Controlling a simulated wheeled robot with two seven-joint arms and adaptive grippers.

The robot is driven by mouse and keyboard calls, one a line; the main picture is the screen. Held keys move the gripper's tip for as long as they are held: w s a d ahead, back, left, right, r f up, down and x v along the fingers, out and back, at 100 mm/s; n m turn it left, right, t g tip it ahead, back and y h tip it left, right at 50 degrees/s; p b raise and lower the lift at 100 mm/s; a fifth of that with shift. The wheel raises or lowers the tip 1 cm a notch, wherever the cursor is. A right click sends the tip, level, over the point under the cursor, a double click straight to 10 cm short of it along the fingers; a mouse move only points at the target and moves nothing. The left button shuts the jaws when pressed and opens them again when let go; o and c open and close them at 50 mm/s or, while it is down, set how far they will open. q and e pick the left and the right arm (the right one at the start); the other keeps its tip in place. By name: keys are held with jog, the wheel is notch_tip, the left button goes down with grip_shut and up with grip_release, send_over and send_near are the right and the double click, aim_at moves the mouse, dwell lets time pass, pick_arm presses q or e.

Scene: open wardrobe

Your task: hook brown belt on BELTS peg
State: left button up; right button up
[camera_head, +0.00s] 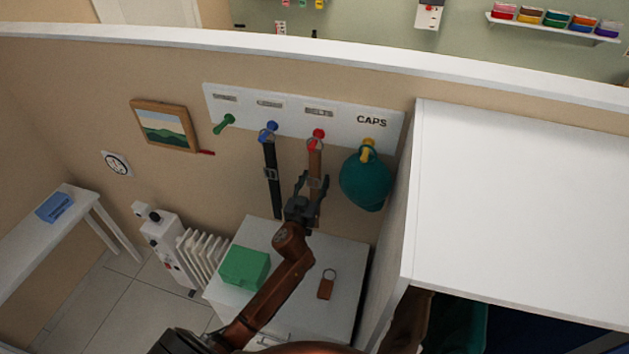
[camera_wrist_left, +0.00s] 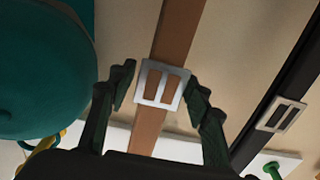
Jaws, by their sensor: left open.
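The brown belt (camera_head: 315,160) hangs straight down from the red peg (camera_head: 318,133) on the white peg board (camera_head: 222,108). My left gripper (camera_head: 311,181) is open at the belt's silver buckle. In the left wrist view, the brown belt (camera_wrist_left: 178,30) and its buckle (camera_wrist_left: 161,84) lie between the spread fingers of my left gripper (camera_wrist_left: 160,76), with gaps visible on both sides. I cannot tell the exact depth between them. My right gripper is not in view.
A black belt (camera_head: 272,175) hangs from the blue peg (camera_head: 268,131), left of the brown one. A teal cap (camera_head: 366,183) hangs from the yellow peg at right. The green peg (camera_head: 224,123) is bare. Below stands a white cabinet (camera_head: 342,262) with a green box (camera_head: 245,267).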

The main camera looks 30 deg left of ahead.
pick_arm(q)
jog(key=shift+s, duration=0.2)
jog(key=v, duration=1.1)
jog(key=shift+s, duration=0.3)
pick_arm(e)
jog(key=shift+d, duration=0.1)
pick_arm(q)
jog(key=shift+d, duration=0.1)
